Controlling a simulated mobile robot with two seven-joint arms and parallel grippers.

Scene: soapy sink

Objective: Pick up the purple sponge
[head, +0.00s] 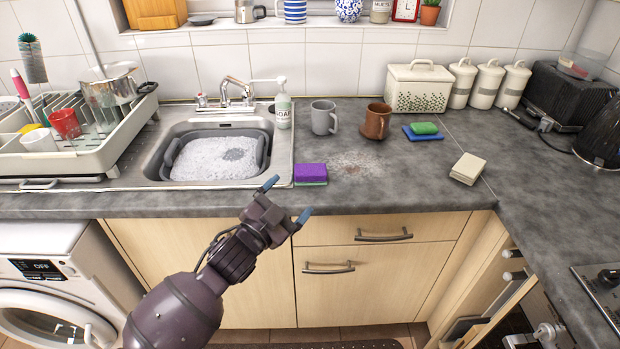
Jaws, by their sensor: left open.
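The purple sponge (311,171) lies flat on the grey counter, just right of the sink, with a thin green layer showing under it. My left gripper (287,199) is in front of the counter edge, a little below and left of the sponge in the head view. Its two blue-tipped fingers are spread apart with nothing between them. The fingers look apart from the sponge. My right gripper is not in view.
The sink (216,150) holds a grey basin of suds. A soap bottle (283,108), grey mug (324,117) and brown mug (377,121) stand behind the sponge. Crumbs (356,164) lie to its right.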

